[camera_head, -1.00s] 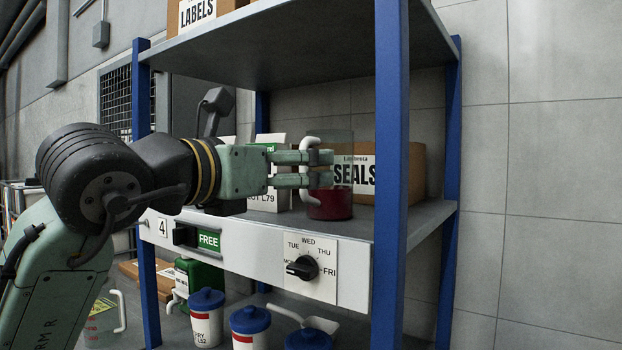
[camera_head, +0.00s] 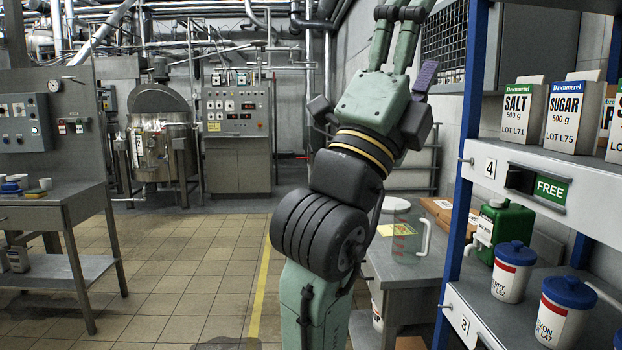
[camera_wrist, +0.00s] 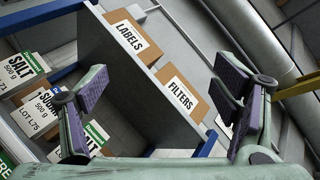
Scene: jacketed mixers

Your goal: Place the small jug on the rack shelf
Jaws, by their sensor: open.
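My gripper (camera_head: 398,14) is raised at the top of the head view, its fingers pointing up and spread apart. In the wrist view my gripper (camera_wrist: 165,82) is open with nothing between its fingers. The rack shelf (camera_head: 590,178) is at the right of the head view, carrying salt and sugar cartons; only its left part shows. The jug with red contents, seen earlier at my gripper on this shelf, is in neither view now. Another clear jug (camera_head: 404,243) with red markings and a pale handle stands on the low bench beside the rack.
A blue rack post (camera_head: 464,170) stands right of my arm. White tubs with blue lids (camera_head: 513,270) and a green canister (camera_head: 503,228) are below the shelf. The wrist view shows labels (camera_wrist: 132,37) and filters (camera_wrist: 182,98) boxes. The tiled floor (camera_head: 190,280) at left is open.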

